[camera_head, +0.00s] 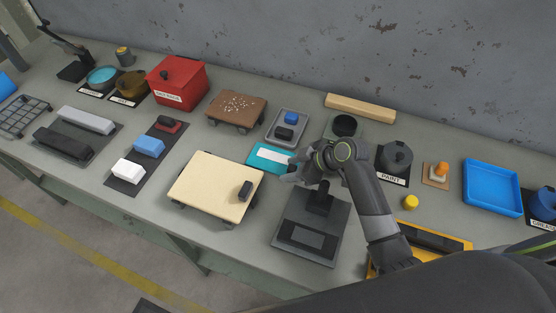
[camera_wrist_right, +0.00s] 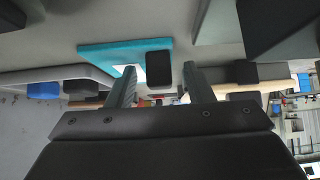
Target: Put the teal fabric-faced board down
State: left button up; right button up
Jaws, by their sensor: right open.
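The teal board (camera_head: 262,158) with a white patch lies flat on the grey bench, between the cream board and the grey tray. My right gripper (camera_head: 292,174) is at the board's right end and hides part of it. In the right wrist view, the teal board (camera_wrist_right: 98,52) shows just beyond the fingers. A dark block (camera_wrist_right: 158,75), which looks like the board's handle, appears between the two open fingertips. I cannot tell whether a finger touches it. My left gripper is not in view.
A cream board (camera_head: 213,186) with a dark handle stands at the front left. A dark grey device (camera_head: 309,240) sits just in front of my right gripper. A grey tray (camera_head: 300,123) with small blocks is behind. A paint can (camera_head: 397,158) stands to the right.

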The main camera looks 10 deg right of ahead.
grip_shut()
jog(key=shift+r, duration=0.1)
